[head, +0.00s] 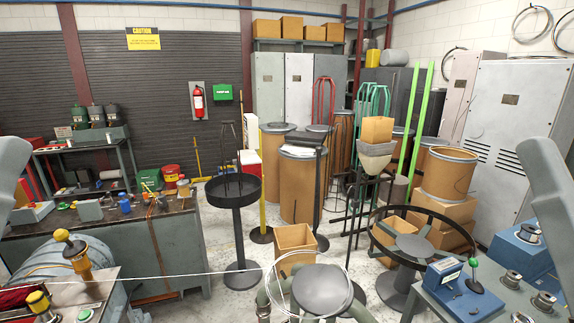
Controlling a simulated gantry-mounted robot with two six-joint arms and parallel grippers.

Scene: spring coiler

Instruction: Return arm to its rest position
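Only grey links of my own arms show, one cut off at the left edge and one at the right edge of the head view. Neither gripper is in the picture, so I cannot see whether either is open or holds anything. A loose coil of pale wire (285,297) lies over a round grey-topped stand (321,290) at the bottom middle. A thin wire runs from it to the left, towards the machine with yellow knobs (75,252).
A blue machine (462,297) with a green knob stands at the lower right. A large dark ring stand (412,247) is behind it. A black round stand (236,190) and an open cardboard box (296,240) stand mid-floor. A workbench (110,235) fills the left.

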